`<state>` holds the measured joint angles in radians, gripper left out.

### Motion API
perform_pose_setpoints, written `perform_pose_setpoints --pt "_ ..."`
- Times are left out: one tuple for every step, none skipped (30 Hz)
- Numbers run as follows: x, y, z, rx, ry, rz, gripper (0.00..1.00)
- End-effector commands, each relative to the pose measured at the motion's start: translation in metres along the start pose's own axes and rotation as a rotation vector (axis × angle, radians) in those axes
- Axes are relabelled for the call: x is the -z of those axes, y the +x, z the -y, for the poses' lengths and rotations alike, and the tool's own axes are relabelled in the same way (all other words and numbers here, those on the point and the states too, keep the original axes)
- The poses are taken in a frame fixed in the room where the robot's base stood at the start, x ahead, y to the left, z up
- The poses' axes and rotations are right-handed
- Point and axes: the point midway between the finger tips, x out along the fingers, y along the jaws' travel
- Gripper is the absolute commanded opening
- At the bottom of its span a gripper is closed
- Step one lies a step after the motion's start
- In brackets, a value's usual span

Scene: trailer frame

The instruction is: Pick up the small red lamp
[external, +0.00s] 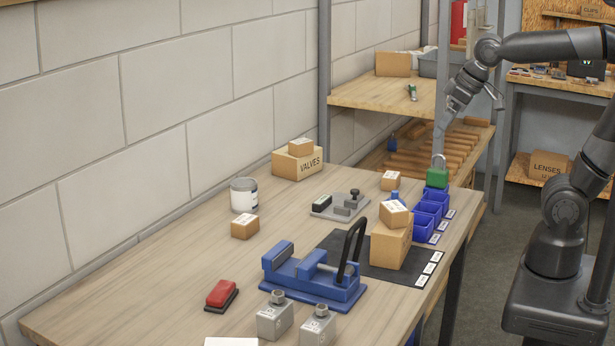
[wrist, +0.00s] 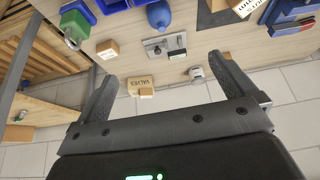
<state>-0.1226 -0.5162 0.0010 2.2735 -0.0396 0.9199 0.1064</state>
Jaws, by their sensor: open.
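A small red block-shaped thing on a dark base (external: 221,294), which looks like the red lamp, lies on the near left part of the workbench (external: 150,285) in the external view. My gripper (external: 472,104) is raised beyond the far right end of the bench, well away from the red lamp. In the wrist view, my gripper's two fingers (wrist: 165,72) are spread apart with nothing between them.
A blue vise (external: 312,275) stands right of the red lamp, with two grey metal blocks (external: 275,316) (external: 318,328) in front. Cardboard boxes (external: 390,245), a white can (external: 244,195), blue bins (external: 427,213) and a green padlock (external: 437,177) stand farther back. Bare bench lies left of the lamp.

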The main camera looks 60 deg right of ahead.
Motion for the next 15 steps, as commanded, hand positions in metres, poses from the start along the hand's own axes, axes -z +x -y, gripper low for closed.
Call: perform_pose_setpoints --pt "0.019 0.003 0.01 0.006 -0.012 0.009 1.0" --pt "0.029 0.005 0.016 0.008 -0.014 0.012 1.0" --pt "0.043 0.007 0.024 0.011 -0.02 0.015 1.0" --pt "0.053 0.009 0.03 0.013 -0.023 0.018 1.0" --pt "0.064 0.011 0.037 0.015 -0.028 0.02 1.0" --pt "0.077 0.015 0.046 0.018 -0.031 0.024 1.0" --pt "0.086 0.018 0.054 0.021 -0.035 0.026 1.0" --pt "0.096 0.021 0.062 0.023 -0.038 0.029 1.0" --pt "0.107 0.026 0.072 0.025 -0.043 0.032 1.0" --pt "0.116 0.029 0.081 0.026 -0.047 0.035 1.0" --pt "0.125 0.034 0.09 0.028 -0.05 0.037 1.0" --pt "0.136 0.039 0.102 0.03 -0.055 0.04 1.0" --pt "0.144 0.044 0.111 0.032 -0.058 0.043 1.0" --pt "0.151 0.048 0.121 0.034 -0.062 0.045 1.0" --pt "0.161 0.055 0.134 0.035 -0.066 0.047 1.0"
